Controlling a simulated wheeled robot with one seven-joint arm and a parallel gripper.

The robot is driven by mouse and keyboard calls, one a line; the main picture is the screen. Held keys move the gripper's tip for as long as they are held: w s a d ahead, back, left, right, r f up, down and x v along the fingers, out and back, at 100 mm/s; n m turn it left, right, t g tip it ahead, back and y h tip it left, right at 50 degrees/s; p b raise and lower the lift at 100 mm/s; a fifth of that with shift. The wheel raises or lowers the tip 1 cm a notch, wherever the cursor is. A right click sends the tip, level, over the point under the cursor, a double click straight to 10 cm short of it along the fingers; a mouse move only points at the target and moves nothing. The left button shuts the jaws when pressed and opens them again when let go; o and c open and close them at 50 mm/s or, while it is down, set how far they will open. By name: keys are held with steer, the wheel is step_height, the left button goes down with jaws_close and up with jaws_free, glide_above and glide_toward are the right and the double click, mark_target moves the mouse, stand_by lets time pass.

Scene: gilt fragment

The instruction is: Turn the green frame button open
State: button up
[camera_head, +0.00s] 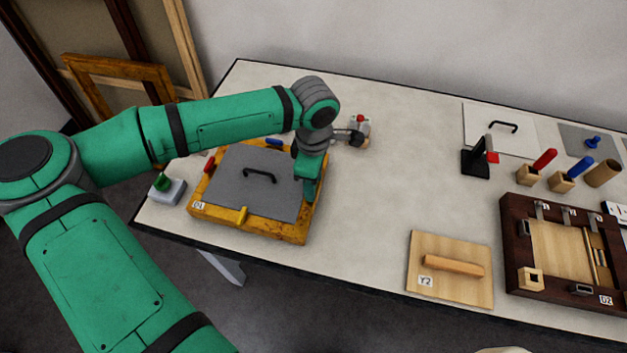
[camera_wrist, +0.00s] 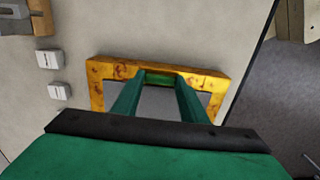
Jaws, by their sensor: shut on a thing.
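The gilt frame (camera_head: 275,228) lies flat on the table in the head view, with a grey panel (camera_head: 240,190) and black handle inside it. Red (camera_head: 209,165), yellow (camera_head: 242,216) and blue (camera_head: 273,142) buttons show on three of its sides. My gripper (camera_head: 309,194) points down at the frame's right side and hides what is there. In the wrist view, the fingers of my gripper (camera_wrist: 160,82) reach the frame's rail (camera_wrist: 118,70). They are shut on a dark green piece (camera_wrist: 161,79), seemingly the green button; its exact angle cannot be told.
A grey block with a green knob (camera_head: 163,185) stands left of the frame. A small device with a red top (camera_head: 359,130) stands behind my wrist. A wooden panel (camera_head: 450,286) and a dark frame (camera_head: 515,240) lie to the right. The table between is clear.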

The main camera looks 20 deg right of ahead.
steer(key=shift+a, duration=0.15)
steer(key=o, duration=1)
steer(key=shift+o, duration=0.2)
step_height(320, 180, up, 11)
steer(key=shift+f, duration=0.1)
